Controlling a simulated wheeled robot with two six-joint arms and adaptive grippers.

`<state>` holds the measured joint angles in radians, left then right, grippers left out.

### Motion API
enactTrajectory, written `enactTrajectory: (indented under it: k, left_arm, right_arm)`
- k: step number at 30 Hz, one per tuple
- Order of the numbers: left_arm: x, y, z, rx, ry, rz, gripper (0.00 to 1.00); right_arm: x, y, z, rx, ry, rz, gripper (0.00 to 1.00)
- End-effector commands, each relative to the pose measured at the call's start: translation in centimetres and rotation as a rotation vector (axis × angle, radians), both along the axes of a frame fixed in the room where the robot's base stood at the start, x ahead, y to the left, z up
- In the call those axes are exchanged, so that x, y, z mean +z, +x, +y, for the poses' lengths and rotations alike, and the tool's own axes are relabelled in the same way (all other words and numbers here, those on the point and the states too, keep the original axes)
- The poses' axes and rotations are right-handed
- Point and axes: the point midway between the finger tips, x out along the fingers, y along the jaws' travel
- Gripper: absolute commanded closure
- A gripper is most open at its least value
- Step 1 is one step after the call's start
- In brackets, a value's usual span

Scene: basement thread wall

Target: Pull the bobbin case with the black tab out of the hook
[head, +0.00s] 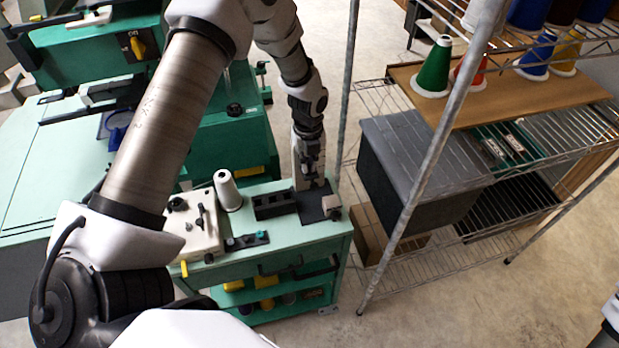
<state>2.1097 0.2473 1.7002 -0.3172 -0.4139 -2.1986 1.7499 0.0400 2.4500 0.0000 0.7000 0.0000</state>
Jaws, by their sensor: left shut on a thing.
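An upright light-coloured stand (299,165) rises from a black plate (314,204) at the back right of the green cart top (305,232). My left gripper (313,178) reaches down from above against the front of this stand. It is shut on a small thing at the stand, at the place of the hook. The bobbin case and its black tab are hidden by the fingers or too small to make out. I cannot tell whether the case is still inside the hook. My right gripper is out of view; only a bit of my right arm shows at the right edge.
A black slotted block (274,204), a white thread cone (227,190) and a white machine part (194,226) stand left of the black plate. A wire shelf with a grey-lidded bin (425,150) stands close on the right.

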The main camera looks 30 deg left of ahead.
Motion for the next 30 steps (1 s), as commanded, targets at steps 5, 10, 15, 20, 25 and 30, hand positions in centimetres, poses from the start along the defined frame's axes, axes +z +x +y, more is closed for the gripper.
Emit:
enactTrajectory:
  k: [5, 10, 15, 20, 25, 30]
  left_arm:
    - [1.2, 0.0, 0.0, 0.000, 0.000, -0.001, 1.00]
    - [1.2, 0.0, 0.0, 0.000, 0.000, -0.001, 1.00]
    - [1.3, 0.0, 0.0, 0.000, 0.000, -0.001, 1.00]
    - [1.9, 0.0, 0.0, 0.000, 0.000, -0.001, 1.00]
    - [2.8, 0.0, 0.0, 0.000, 0.000, -0.001, 1.00]
    - [3.6, 0.0, 0.0, 0.000, 0.000, 0.000, 1.00]
  right_arm:
    - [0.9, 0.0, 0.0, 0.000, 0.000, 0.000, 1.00]
    - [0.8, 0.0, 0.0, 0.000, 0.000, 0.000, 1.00]
    - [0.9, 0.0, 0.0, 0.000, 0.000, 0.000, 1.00]
    - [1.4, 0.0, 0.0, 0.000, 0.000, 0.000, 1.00]
    - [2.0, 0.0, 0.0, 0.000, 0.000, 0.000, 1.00]
    - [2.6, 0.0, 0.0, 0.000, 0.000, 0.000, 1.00]
